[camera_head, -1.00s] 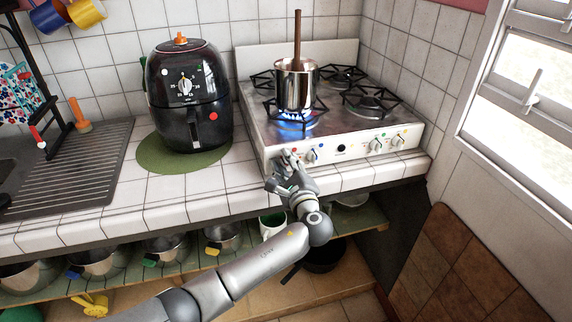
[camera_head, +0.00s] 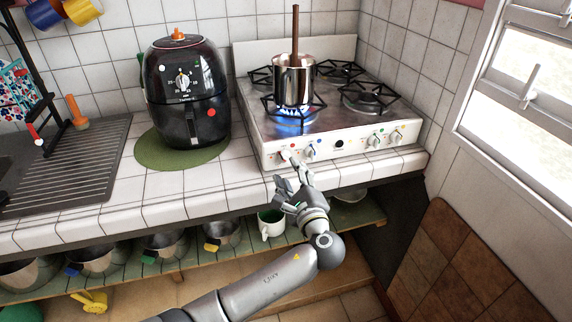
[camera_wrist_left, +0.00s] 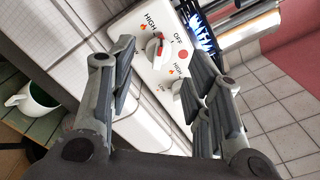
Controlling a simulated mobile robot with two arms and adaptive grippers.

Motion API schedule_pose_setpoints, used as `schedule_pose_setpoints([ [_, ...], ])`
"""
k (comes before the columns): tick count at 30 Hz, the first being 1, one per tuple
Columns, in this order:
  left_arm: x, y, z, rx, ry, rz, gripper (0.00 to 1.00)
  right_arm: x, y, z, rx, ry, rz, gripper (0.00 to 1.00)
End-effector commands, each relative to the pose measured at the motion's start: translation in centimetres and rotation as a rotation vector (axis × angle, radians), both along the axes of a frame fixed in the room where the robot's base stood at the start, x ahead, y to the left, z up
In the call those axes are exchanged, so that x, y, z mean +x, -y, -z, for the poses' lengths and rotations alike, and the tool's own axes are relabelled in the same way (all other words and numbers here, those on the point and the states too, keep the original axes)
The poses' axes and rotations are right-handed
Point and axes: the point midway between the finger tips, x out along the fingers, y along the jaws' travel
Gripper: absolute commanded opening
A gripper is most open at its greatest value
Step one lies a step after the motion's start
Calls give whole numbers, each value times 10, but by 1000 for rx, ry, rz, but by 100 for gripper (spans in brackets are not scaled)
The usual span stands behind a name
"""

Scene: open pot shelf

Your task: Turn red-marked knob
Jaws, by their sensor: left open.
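The red-marked knob (camera_head: 286,155) is a white knob at the left end of the stove's front panel. In the left wrist view the knob (camera_wrist_left: 154,46) shows a red mark on it, with "HIGH" and "OFF" printed around it and a red dot beside it. My left gripper (camera_head: 289,178) is open and empty, in front of and a little below the panel. Its fingers are apart from the knob. In the left wrist view the knob shows beyond and between the two fingers. My right gripper is not in view.
A blue flame burns under the steel pot (camera_head: 294,80) on the front-left burner. A blue-marked knob (camera_head: 311,152) is close on the right. A black air fryer (camera_head: 186,95) stands left on a green mat. The tiled counter edge and a green shelf with pots are below.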

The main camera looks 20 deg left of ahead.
Motion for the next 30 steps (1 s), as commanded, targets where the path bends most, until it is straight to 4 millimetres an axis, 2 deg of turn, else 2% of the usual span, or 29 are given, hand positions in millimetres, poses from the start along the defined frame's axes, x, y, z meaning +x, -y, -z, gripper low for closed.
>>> schedule_pose_setpoints([
  [3,-21,14,1,-4,-2,1,46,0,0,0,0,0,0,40],
  [10,-42,28,0,-1,-1,-1,46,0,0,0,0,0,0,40],
  [26,-45,30,0,-1,-1,-1,46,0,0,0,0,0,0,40],
  [28,-44,29,7,-5,-12,2,46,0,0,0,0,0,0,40],
  [30,-42,28,25,-25,-42,12,46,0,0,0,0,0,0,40],
])
